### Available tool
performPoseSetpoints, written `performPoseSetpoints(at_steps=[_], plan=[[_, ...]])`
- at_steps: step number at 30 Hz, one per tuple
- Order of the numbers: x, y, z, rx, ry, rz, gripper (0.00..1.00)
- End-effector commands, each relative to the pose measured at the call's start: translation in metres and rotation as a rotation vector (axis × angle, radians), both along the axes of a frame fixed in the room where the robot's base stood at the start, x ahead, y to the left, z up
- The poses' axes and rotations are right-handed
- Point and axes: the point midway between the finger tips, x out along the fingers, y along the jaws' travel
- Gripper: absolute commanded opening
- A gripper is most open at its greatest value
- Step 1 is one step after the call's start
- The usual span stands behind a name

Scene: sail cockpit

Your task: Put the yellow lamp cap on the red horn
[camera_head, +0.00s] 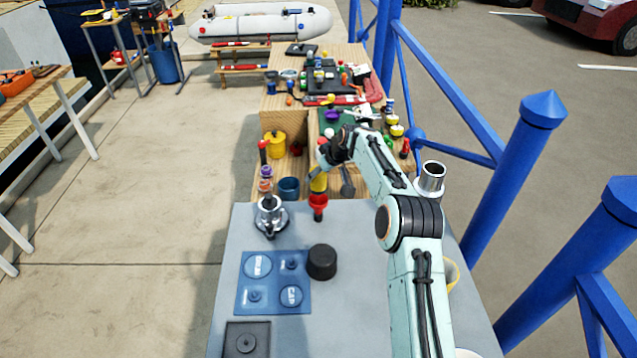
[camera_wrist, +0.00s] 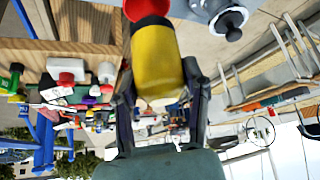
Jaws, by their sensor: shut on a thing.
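The yellow lamp cap (camera_head: 318,184) is between the fingers of my gripper (camera_head: 329,179), which is shut on it. In the wrist view the yellow cap (camera_wrist: 158,62) fills the space between the two dark fingers. The red horn (camera_head: 318,203) stands upright near the far edge of the grey top, flared end up. In the head view the cap is right above the horn's flared mouth. In the wrist view the red horn (camera_wrist: 147,8) shows at the cap's far end, cut by the frame. I cannot tell if cap and horn touch.
A metal fitting (camera_head: 269,216) stands left of the horn. A black round knob (camera_head: 322,262) and a blue panel (camera_head: 245,301) are nearer on the grey top. A blue cup (camera_head: 289,188) and a yellow pot (camera_head: 274,145) stand behind. Blue railings (camera_head: 515,170) rise at right.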

Motion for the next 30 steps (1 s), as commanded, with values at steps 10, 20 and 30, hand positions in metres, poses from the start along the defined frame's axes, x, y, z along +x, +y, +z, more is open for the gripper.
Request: performPoseSetpoints(at_steps=[10,20,30], plan=[[0.004,0.000,-0.036,0.000,0.001,-0.001,0.10],[0.004,0.000,-0.038,-0.001,0.000,-0.001,0.49],[0.004,0.000,-0.038,-0.001,0.000,-0.001,0.72]])
